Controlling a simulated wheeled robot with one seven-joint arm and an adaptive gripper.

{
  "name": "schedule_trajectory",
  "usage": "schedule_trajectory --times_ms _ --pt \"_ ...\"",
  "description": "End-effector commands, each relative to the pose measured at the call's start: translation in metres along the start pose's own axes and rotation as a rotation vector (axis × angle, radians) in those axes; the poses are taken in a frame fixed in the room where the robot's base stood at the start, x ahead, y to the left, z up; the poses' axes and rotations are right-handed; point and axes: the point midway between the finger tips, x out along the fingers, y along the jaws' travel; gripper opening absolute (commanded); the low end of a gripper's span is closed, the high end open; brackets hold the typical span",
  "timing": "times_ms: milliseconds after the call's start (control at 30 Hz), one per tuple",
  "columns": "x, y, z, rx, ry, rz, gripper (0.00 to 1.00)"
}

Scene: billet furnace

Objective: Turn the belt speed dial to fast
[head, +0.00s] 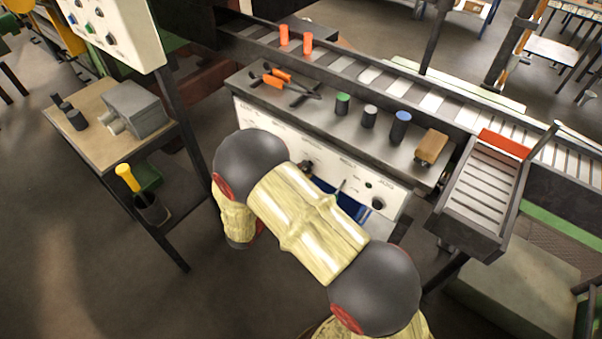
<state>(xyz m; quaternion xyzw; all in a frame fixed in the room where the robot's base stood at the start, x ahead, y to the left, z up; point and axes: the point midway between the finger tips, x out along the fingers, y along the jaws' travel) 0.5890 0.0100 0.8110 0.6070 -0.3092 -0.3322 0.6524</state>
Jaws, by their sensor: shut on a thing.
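The control panel (268,118) is the white sloping front of a grey-topped console. A dark knob (305,166) shows just above my arm. A small lever (341,187) stands right of it, and another dark knob (378,203) sits near the panel's right end. The labels are too small to read, so I cannot tell which control is the belt speed dial or where it points. My arm crosses in front of the panel and covers much of its left and lower parts. My gripper is hidden behind the arm.
On the console top are orange-handled tongs (275,80), green (343,103), grey (369,115) and blue (401,126) cylinders, and a wooden-backed brush (431,146). A roller conveyor (398,92) with two orange billets (284,36) runs behind. A slatted tray (478,196) stands right; a side table (92,107) stands left.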

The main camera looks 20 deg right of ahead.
Motion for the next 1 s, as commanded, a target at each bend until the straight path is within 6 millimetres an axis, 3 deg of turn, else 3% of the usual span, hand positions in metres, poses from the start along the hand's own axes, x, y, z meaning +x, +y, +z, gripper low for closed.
schedule_trajectory --times_ms 67,100,400,767,1000 --pt "0.0 -0.002 0.001 -0.002 -0.001 -0.002 0.05" --pt "0.0 -0.002 0.001 -0.002 -0.001 -0.002 0.32" --pt "0.0 -0.001 0.001 -0.001 -0.001 -0.001 0.49" --pt "-0.003 0.0 0.0 -0.001 0.001 0.0 0.49" --pt "-0.039 0.0 -0.002 0.0 0.005 -0.001 0.49"
